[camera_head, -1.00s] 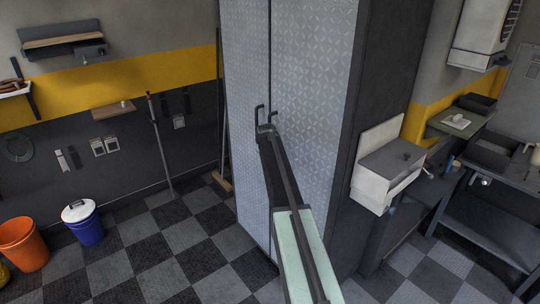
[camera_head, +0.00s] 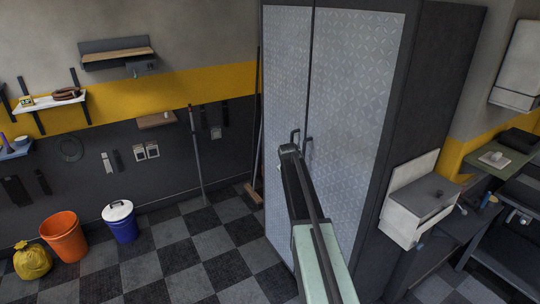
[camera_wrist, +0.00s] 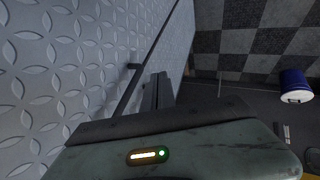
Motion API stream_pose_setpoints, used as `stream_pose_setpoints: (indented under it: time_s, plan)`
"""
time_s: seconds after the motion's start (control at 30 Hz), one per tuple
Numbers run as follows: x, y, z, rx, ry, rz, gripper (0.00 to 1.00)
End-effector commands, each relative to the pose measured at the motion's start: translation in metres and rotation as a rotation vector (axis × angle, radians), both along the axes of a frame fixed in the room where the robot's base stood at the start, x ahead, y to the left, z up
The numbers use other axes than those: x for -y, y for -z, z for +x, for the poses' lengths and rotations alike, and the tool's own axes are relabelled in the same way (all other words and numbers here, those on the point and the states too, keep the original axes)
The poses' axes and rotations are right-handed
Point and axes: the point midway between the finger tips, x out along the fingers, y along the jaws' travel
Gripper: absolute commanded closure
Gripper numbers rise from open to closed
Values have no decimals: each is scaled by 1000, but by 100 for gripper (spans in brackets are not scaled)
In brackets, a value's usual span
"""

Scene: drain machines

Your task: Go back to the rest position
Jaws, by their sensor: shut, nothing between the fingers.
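My arm reaches up from the bottom of the head view, and my gripper (camera_head: 289,149) is at its far end, in front of a tall cabinet (camera_head: 357,75) with pale patterned doors. In the wrist view my gripper (camera_wrist: 157,91) shows as two dark fingers side by side, shut and empty. The patterned door (camera_wrist: 75,60) fills the left of that view. A dark door handle (camera_wrist: 134,67) shows just beyond the fingers, and I see no grip on it. In the head view two handles (camera_head: 308,146) are near the gripper, partly overlapped by it.
A white wall sink (camera_head: 402,218) is right of the cabinet, beside a dark workbench. Left are a blue bin (camera_head: 122,229), an orange bucket (camera_head: 67,243), a yellow bag (camera_head: 33,263) and a broom (camera_head: 254,192). The checkered floor (camera_head: 185,258) between is clear.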

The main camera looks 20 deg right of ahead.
Motion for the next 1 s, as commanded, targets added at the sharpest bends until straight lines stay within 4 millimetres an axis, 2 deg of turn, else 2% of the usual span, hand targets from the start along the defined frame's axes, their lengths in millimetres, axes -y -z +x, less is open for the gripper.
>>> stream_pose_setpoints:
  time_s: [0.1, 0.17, 0.27, 0.37, 0.4, 0.47, 0.57, 0.67, 0.7, 0.8, 0.83, 0.9, 1.0]
  plan:
    - [-2, 2, 1, 0, -2, 0, 100]
    - [-11, 9, 4, 0, -13, 1, 100]
    - [-48, 27, 9, 0, -53, 0, 100]
    - [-103, 49, -15, -7, -103, 15, 100]
    - [-124, 59, -31, -21, -117, 29, 100]
    - [-153, 73, -58, -49, -124, 62, 100]
    - [-200, 99, -115, -113, -119, 127, 100]
    - [-241, 124, -186, -204, -85, 208, 100]
    - [-254, 131, -216, -244, -66, 241, 100]
    - [-275, 141, -283, -346, 3, 313, 100]
    - [-278, 142, -300, -373, 28, 333, 100]
    - [-282, 142, -330, -429, 80, 368, 100]
    - [-285, 143, -352, -489, 145, 400, 100]
